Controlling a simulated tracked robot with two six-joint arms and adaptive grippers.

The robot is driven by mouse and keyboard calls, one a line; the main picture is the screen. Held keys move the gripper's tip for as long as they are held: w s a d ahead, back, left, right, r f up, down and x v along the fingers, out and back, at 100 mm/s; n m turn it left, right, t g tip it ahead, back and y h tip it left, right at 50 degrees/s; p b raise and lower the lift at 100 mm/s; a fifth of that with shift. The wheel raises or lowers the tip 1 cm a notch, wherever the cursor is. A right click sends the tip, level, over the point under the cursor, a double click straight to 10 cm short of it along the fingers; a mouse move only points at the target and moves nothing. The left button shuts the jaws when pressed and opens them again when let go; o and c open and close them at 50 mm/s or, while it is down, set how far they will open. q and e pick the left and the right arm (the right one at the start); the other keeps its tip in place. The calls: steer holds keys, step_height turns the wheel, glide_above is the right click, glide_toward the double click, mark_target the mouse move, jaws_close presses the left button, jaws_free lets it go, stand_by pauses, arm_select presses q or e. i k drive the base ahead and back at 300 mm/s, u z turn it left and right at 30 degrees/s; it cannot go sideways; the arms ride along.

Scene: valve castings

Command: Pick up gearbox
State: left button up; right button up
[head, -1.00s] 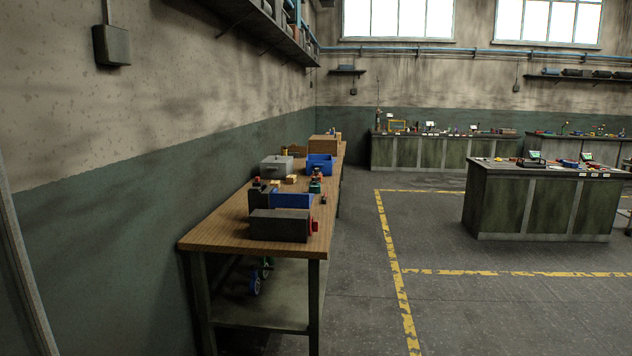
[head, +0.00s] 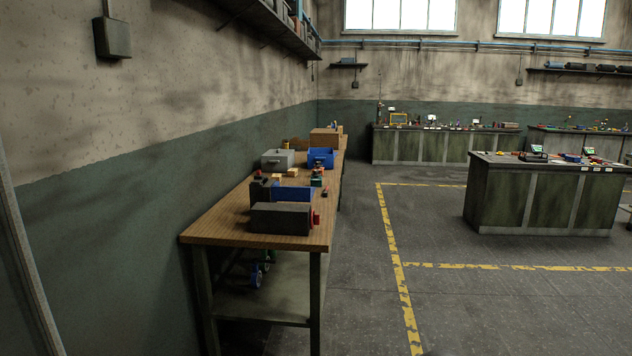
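No thing in the head view can be surely told as the gearbox. A dark grey block with a red round part on its right end (head: 281,218) lies near the front edge of the wooden workbench (head: 222,230). Behind it are a blue block (head: 294,194) and a dark upright piece (head: 260,193), partly hidden by the grey block. Small dark green and red parts (head: 317,181) lie farther back at the right edge. Neither of my grippers is in view.
A grey box (head: 277,159), a blue bin (head: 321,158) and a wooden crate (head: 325,135) stand farther along the bench. A wall runs along its left side. Open floor (head: 360,310) with yellow lines lies right, before a green cabinet bench (head: 540,195).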

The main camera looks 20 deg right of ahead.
mark_target(315, 180)
steer(key=u, duration=1.75)
steer(key=i, duration=0.1)
steer(key=z, duration=3.25)
steer(key=i, duration=5.85)
